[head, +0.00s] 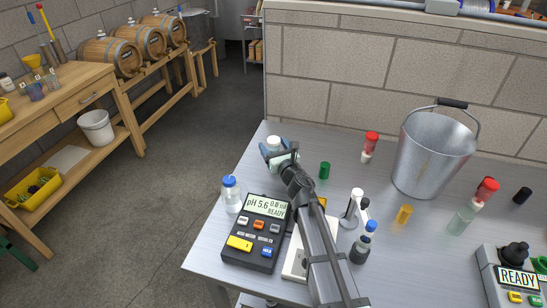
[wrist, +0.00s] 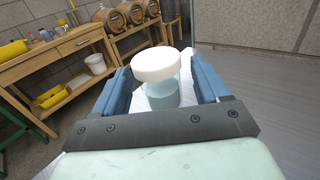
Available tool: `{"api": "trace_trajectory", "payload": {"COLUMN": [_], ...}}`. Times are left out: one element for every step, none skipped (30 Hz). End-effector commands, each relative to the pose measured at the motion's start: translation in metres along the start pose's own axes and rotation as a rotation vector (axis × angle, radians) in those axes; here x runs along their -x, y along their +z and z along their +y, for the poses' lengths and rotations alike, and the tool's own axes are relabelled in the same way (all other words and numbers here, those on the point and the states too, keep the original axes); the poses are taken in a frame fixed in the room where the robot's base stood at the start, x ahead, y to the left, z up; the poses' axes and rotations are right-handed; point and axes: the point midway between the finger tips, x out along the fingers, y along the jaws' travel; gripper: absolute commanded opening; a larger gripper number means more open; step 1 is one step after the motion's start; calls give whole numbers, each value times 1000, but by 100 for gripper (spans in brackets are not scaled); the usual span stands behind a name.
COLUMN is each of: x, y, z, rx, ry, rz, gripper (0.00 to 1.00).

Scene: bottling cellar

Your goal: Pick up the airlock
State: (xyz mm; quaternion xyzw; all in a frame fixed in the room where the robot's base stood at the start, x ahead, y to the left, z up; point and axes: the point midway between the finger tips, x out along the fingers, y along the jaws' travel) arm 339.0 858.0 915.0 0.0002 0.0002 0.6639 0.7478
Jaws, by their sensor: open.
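A small piece with a round white cap (wrist: 157,64) and a pale blue translucent body (wrist: 162,95) stands between the blue fingers of my gripper (wrist: 160,78) in the wrist view. I take it to be the airlock, though its shape is partly hidden. My gripper is open, with a finger on each side and a visible gap to the right finger; contact on the left is unclear. In the head view the white cap (head: 273,141) shows at my gripper (head: 277,154), near the far left corner of the metal table. My gripper hides most of its body.
A blue-capped bottle (head: 231,194) and a pH meter (head: 254,232) stand on the near left. A green cylinder (head: 324,170) and a red-topped piece (head: 370,147) are to the right. A metal bucket (head: 432,155) stands further right. The table's left edge is close.

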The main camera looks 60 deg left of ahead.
Motion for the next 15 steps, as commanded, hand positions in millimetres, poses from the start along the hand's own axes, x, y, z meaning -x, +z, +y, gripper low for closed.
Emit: {"api": "trace_trajectory", "payload": {"x": [-11, -14, -18, -20, -21, -22, -22, -21, -21, -20, -20, -20, -20, -20, -20], "y": [0, 0, 0, 0, 0, 0, 0, 0, 0, 0, 0, 0, 0, 0, 0], "z": [-1, -1, 0, 0, 0, 0, 0, 0, 0, 0, 0, 0, 0, 0, 0], "rx": [0, 0, 0, 0, 0, 0, 0, 0, 0, 0, 0, 0, 0, 0, 0], "ry": [0, 0, 0, 0, -1, -1, -1, -1, -1, -1, -1, -1, 0, 0, 0], "rz": [0, 0, 0, 0, 0, 0, 0, 0, 0, 0, 0, 0, 0, 0, 0], "gripper": [74, 74, 74, 74, 74, 74, 74, 74, 74, 74, 74, 73, 70, 67, 63]}}
